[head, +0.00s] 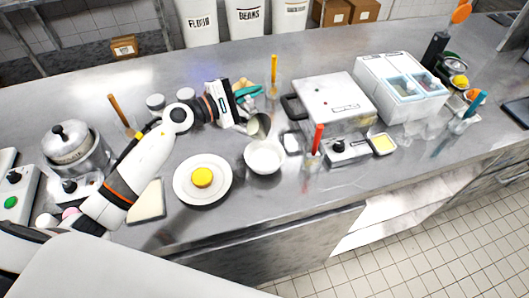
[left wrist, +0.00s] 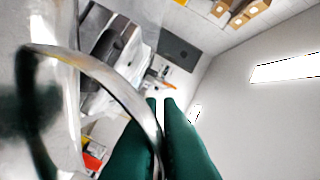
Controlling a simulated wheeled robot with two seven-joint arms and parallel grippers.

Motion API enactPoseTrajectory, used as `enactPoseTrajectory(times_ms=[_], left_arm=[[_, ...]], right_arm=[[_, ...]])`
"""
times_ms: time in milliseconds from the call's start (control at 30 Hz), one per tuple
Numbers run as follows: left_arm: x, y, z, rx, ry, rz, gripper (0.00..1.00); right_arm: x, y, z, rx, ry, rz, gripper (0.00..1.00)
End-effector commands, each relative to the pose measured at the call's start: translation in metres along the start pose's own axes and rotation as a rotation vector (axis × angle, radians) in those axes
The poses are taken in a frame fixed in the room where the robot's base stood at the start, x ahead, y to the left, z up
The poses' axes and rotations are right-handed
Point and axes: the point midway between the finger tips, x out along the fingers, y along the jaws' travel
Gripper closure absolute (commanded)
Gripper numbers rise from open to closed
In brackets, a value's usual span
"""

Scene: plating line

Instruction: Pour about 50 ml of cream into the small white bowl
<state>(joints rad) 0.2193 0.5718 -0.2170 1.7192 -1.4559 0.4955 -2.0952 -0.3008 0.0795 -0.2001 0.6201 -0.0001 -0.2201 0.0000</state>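The small white bowl (head: 265,158) stands upright on the steel counter, right of a white plate. A small steel jug (head: 259,126) is held just above the bowl's far edge and looks tilted. My left gripper (head: 243,107) is behind and left of the bowl. In the left wrist view its dark green fingers (left wrist: 165,110) are close together on the jug's curved metal handle (left wrist: 110,80). No stream of cream can be made out. How much is in the bowl or jug cannot be told. My right gripper is not in view.
The plate (head: 202,180) with a yellow round item is left of the bowl. A red-handled tool (head: 318,138) stands in a clear holder to the right, near a white-lidded appliance (head: 333,103). The counter in front of the bowl is clear.

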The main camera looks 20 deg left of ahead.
Motion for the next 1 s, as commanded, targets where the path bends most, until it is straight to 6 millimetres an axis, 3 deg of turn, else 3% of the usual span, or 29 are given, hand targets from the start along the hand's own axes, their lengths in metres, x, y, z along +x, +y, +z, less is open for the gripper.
enactPoseTrajectory(times_ms=[367, 633, 1000], left_arm=[[0.0, -0.001, 0.0, 0.001, 0.0, -0.002, 1.0], [0.0, 0.002, 0.015, -0.132, 0.005, -0.001, 1.0], [0.0, 0.0, 0.014, -0.149, 0.007, -0.001, 1.0]], right_arm=[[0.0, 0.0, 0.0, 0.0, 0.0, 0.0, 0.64], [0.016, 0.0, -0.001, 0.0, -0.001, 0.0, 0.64], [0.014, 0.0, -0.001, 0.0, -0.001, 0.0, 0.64]])
